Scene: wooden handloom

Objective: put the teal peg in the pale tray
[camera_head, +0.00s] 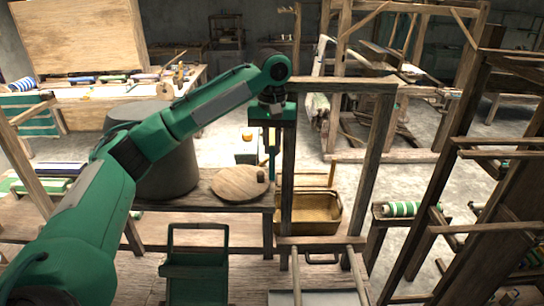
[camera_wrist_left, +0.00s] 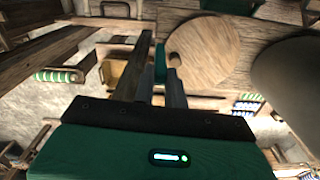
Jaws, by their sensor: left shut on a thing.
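My left gripper (camera_head: 271,132) hangs above the low wooden bench, in front of a dark post. It is shut on the slim upright teal peg (camera_head: 271,160), whose lower part shows below it. In the left wrist view the teal peg (camera_wrist_left: 160,62) shows between the fingers (camera_wrist_left: 158,78). A tan, open tray-like box (camera_head: 318,212) stands to the right of and below the peg, apart from it; it is the likeliest pale tray, but I cannot be sure. It also shows in the left wrist view (camera_wrist_left: 112,70). My right gripper is not in view.
A round wooden board (camera_head: 238,184) with a small dark knob lies on the bench, left of the peg. A large grey drum (camera_head: 165,170) stands behind my left arm. Wooden frame posts (camera_head: 371,150) rise close to the box. A striped roll (camera_head: 398,209) lies at the right.

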